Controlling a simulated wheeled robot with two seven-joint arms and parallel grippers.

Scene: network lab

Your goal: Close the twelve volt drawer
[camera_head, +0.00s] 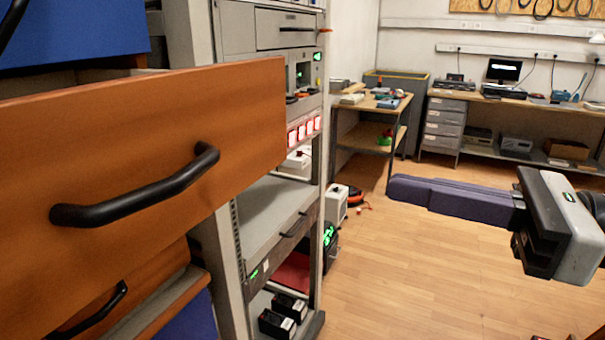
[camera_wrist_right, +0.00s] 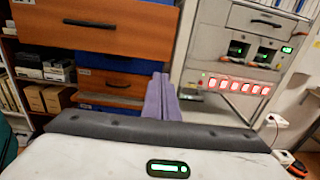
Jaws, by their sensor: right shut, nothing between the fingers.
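A large orange-brown wooden drawer (camera_head: 120,120) with a black bar handle fills the left of the head view, its front standing well out from the cabinet. It also shows at the top of the right wrist view (camera_wrist_right: 140,38). A second wooden drawer (camera_wrist_right: 112,87) sits lower; part of its front shows in the head view (camera_head: 168,268). I cannot read a voltage label on either. My right gripper (camera_head: 394,188), with long purple fingers, is shut and empty, held over the floor right of the rack, apart from the drawers. My left gripper is not in view.
A grey equipment rack (camera_head: 265,205) with red-lit switches stands just right of the drawers. A blue panel (camera_head: 75,35) is above the large drawer. A small wooden table (camera_head: 370,105) and a long workbench (camera_head: 550,105) stand behind. The wooden floor (camera_head: 430,280) is mostly clear.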

